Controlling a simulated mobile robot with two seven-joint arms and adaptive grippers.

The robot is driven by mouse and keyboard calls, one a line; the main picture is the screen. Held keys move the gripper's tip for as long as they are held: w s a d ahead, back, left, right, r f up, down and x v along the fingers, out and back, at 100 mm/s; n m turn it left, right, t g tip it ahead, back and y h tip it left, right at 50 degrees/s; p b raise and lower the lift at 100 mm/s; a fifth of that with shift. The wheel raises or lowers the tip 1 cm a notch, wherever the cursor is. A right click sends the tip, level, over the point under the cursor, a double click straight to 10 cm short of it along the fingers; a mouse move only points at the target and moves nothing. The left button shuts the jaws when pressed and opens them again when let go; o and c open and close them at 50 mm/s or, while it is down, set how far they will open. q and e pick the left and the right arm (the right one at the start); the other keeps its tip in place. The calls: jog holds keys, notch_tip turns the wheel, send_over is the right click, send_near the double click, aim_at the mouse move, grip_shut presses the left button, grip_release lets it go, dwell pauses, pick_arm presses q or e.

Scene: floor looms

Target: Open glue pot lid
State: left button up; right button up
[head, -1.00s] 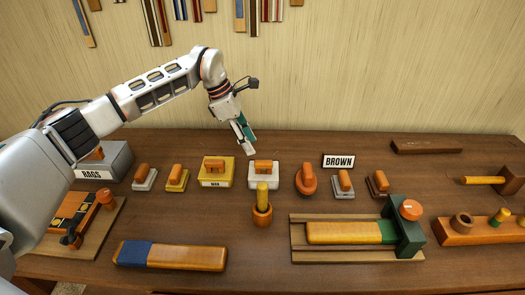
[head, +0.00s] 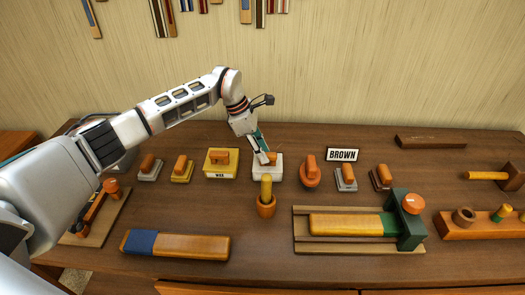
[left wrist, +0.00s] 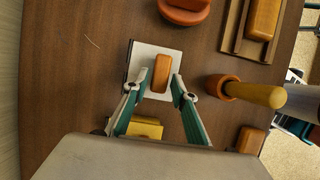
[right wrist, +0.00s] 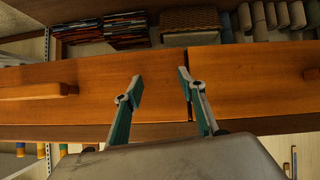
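A white square box (head: 262,174) with an orange handle (head: 270,159) on its lid stands mid-table. No label shows on it, and I cannot tell whether it is the glue pot. My left gripper (head: 265,156) is over this box, pointing down. In the left wrist view its fingers (left wrist: 160,82) are open, one on each side of the orange handle (left wrist: 161,73); contact is not clear. A round orange pot (head: 309,175) with an upright handle stands to the right. My right gripper (right wrist: 161,78) is open and empty, seen only in its wrist view, near wooden drawer fronts (right wrist: 150,60).
A yellow WAX box (head: 221,170) stands left of the white box. An orange cup with a yellow stick (head: 266,205) stands just in front. A BROWN sign (head: 342,155), small handled blocks (head: 346,180) and a green-ended wooden jig (head: 350,240) lie to the right.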

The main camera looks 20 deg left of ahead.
pick_arm(q)
grip_shut()
